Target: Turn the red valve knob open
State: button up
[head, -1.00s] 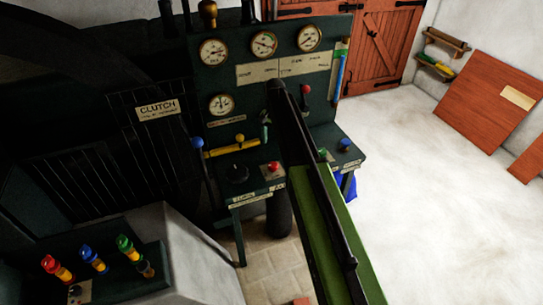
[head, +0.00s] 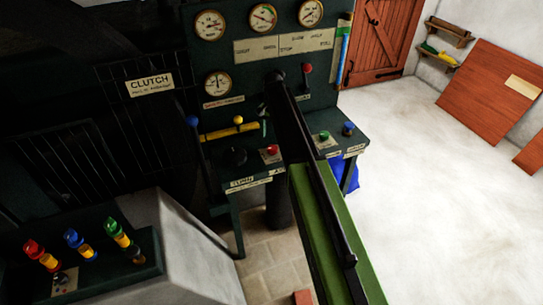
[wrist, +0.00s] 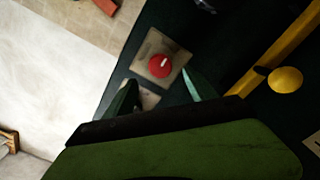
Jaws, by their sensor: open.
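The red valve knob (head: 271,149) is a small round knob with a white pointer mark, on a square pale plate on the dark desk of the control panel. In the wrist view the knob (wrist: 159,66) shows clearly, its mark pointing up and right. My gripper (wrist: 159,77) is open, with its fingertips apart on either side below the knob in that picture. Nothing is between the fingers, and I see no contact with the knob. In the head view my arm crosses the panel to the right of the knob, and the fingers are hard to make out.
A yellow bar with a yellow ball (wrist: 285,79) lies beside the knob. A red-topped lever (head: 307,68), a green knob (head: 324,135) and a blue knob (head: 348,128) are to the right. Gauges stand above.

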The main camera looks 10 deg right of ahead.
aim_at(273, 148)
notch_tip(273, 148, down, 7)
jog(key=b, duration=0.6)
jog(key=shift+f, duration=0.2)
jog(key=shift+r, duration=0.15)
